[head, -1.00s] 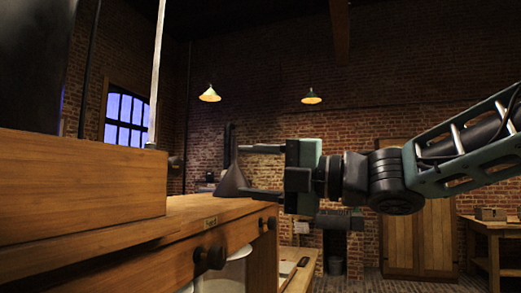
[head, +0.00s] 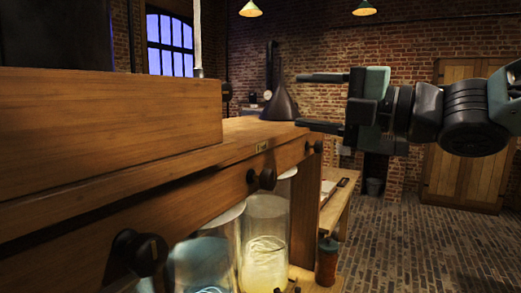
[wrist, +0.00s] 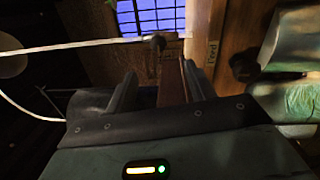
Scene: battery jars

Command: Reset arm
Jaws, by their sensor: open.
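My gripper (head: 300,101) is open and empty in the head view. Its two fingers point left, one above the other, near the right end of the wooden bench (head: 230,150). A dark cone (head: 281,103) shows behind and between the fingers; I cannot tell how far behind. In the wrist view my gripper (wrist: 155,85) shows its two fingers spread apart, with nothing held between them. A wooden surface and the window (wrist: 150,15) show beyond them.
Glass jars (head: 264,250) with pale contents stand under the bench, beside a reddish bottle (head: 327,262). Dark knobs (head: 267,179) stick out from the bench front. A lower table (head: 335,200) stands behind. The brick floor (head: 420,250) at right is clear.

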